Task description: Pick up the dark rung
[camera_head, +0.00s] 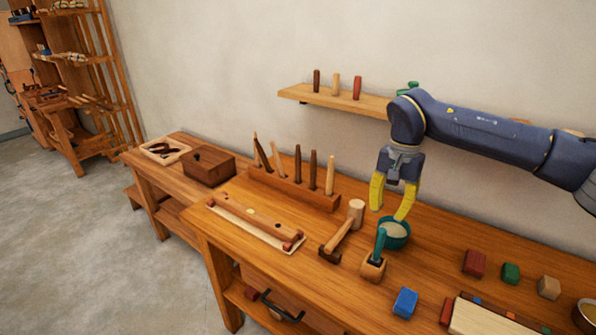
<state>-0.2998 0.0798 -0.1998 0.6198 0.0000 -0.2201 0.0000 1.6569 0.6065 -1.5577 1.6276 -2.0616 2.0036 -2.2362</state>
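Dark rungs stand in a long wooden rack (292,192) on the workbench: one upright dark rung (297,164), another dark rung (312,171) just right of it, and a leaning dark rung (262,154) at the rack's left end. Lighter rungs (330,175) stand in the same rack. My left gripper is not in view.
A mallet (341,236), a brush in a wooden block (373,268) and a blue block (405,303) lie in front. A wooden rail on a board (254,222) lies left of them. A dark box (209,164) stands further left. A wall shelf (340,98) holds pegs.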

